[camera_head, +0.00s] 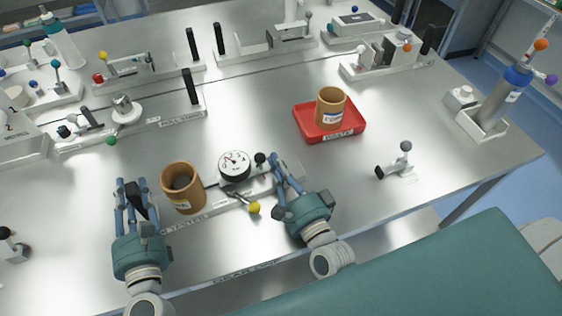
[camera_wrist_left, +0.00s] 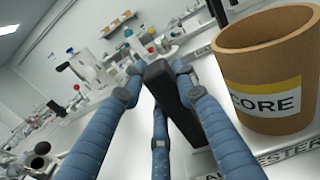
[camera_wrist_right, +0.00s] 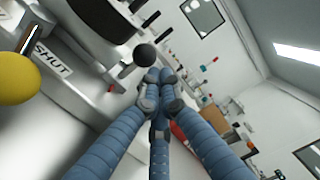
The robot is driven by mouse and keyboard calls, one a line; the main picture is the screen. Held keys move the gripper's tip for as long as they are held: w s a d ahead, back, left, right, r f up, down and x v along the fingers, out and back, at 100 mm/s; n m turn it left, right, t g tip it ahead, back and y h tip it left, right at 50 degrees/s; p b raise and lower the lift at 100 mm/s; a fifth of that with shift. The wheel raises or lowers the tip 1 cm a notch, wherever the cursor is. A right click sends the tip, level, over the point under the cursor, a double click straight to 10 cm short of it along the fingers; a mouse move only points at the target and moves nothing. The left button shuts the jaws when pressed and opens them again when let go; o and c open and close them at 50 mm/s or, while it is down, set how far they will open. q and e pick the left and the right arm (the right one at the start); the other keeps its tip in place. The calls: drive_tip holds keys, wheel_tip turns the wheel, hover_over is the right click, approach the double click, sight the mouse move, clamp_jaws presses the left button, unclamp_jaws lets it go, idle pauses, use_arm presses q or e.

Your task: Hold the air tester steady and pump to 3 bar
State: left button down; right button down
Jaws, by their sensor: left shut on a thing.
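The air tester (camera_head: 218,199) is a long pale base near the table's front edge. It carries a round white gauge (camera_head: 235,163), a brown core (camera_head: 183,190), a black knob (camera_head: 260,158) and a yellow ball lever (camera_head: 254,208). The gauge reading is too small to tell. My left gripper (camera_head: 131,190) is shut on an upright black handle (camera_wrist_left: 168,92) at the left end, left of the core. My right gripper (camera_head: 279,163) has its fingertips drawn together just beside the black knob, which shows in the right wrist view (camera_wrist_right: 145,55). It seems to hold nothing.
A red tray (camera_head: 305,124) with another brown core (camera_head: 331,108) lies behind and to the right. A small lever fixture (camera_head: 398,165) stands at the right. Several white fixtures with black posts line the back. The steel table is bare between them.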

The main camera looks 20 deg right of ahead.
drive_tip(key=shift+s+d+f, duration=0.1)
drive_tip(key=shift+d, duration=0.4)
drive_tip(key=d, duration=0.3)
drive_tip(key=shift+s+d+f, duration=0.15)
drive_tip(key=shift+s+f, duration=0.1)
drive_tip(key=shift+f, duration=0.1)
drive_tip(key=s, duration=0.6)
drive_tip(key=s+d, duration=0.1)
drive_tip(key=s, duration=0.3)
drive_tip(key=shift+f, duration=0.15)
drive_tip(key=c, duration=2.5)
unclamp_jaws()
